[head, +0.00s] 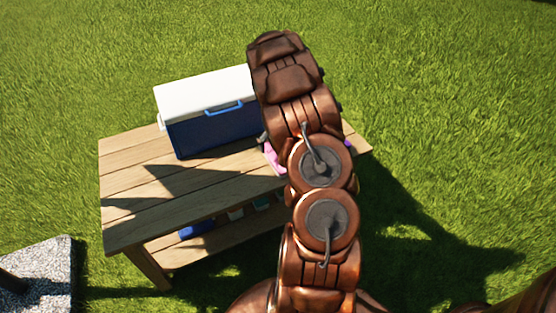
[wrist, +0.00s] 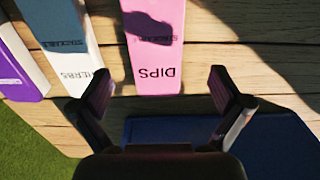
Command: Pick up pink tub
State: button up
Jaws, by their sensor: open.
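The pink tub (wrist: 153,45) is marked DIPS and lies at the top middle of the wrist view. A shadow falls across its upper part. In the head view only a sliver of pink (head: 273,159) shows beside my arm, which hides the rest. My gripper (wrist: 160,76) is open and empty. In the wrist view its two fingers stand to either side of the tub's near end. I cannot tell the height gap between the fingers and the tub. In the head view my arm hides the fingers.
A teal-and-white HERBS tub (wrist: 62,38) and a purple-and-white tub (wrist: 15,70) stand left of the pink one. A blue cooler (head: 212,128) with a white lid stands on the wooden table (head: 125,177). Small things, one blue (head: 196,229), sit on the lower shelf.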

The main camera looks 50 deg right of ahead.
jog(key=f, duration=0.5)
jog(key=shift+s+d+f+b, duration=0.1)
jog(key=shift+d+f+b, duration=0.2)
jog(key=c, duration=1.3)
